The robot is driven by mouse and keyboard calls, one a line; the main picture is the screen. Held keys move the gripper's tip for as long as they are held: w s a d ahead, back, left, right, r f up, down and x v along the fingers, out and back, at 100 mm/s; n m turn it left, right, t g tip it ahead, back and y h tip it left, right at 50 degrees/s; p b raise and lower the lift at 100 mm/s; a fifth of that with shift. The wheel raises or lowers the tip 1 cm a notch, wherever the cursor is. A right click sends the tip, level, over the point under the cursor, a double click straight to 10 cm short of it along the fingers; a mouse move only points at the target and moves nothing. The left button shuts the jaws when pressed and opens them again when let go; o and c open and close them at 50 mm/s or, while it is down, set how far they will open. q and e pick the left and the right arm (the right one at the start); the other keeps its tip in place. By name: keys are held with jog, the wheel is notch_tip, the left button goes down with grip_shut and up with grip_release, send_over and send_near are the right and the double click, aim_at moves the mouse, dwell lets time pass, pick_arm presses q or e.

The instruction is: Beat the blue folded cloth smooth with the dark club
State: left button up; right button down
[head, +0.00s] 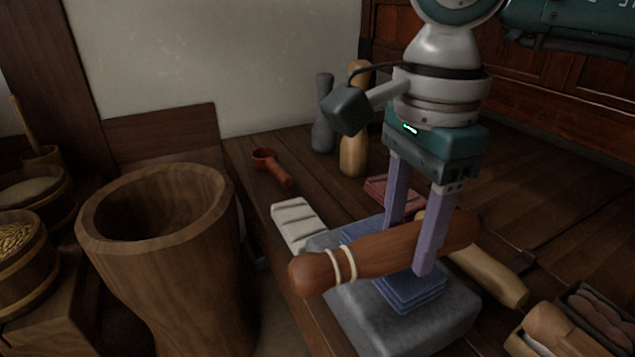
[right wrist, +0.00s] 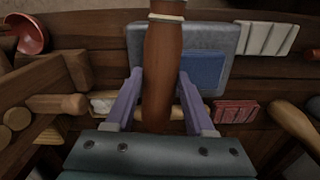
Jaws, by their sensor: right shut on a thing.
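The dark reddish-brown club (head: 365,263), with two pale bands near its left end, lies roughly level in my right gripper (head: 408,250). The gripper's purple fingers are shut on it from both sides. The club also shows in the right wrist view (right wrist: 160,70), between the fingers (right wrist: 158,88). The blue folded cloth (head: 415,293) lies in layers on a grey stone block (head: 440,325), directly under the club, which hides part of it. I cannot tell whether club and cloth touch. The cloth also shows in the right wrist view (right wrist: 208,70). My left gripper is out of view.
A white folded cloth (head: 297,222) and a red folded cloth (head: 376,187) lie near the block. A pale club (head: 490,277) lies to its right. A large wooden mortar (head: 165,270) is left.

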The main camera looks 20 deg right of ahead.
jog(key=shift+r, duration=0.65)
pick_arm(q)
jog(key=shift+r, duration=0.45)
pick_arm(e)
jog(key=shift+f, duration=0.1)
notch_tip(320, 180, down, 5)
jog(key=b, duration=0.3)
jog(key=shift+r+b, duration=0.2)
jog(key=shift+b, duration=0.2)
pick_arm(q)
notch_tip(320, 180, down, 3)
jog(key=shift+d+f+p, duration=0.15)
jog(key=shift+p, duration=0.15)
pick_arm(e)
jog(key=shift+r, duration=0.3)
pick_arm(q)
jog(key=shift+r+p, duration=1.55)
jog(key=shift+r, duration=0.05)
pick_arm(e)
jog(key=shift+r, duration=1.95)
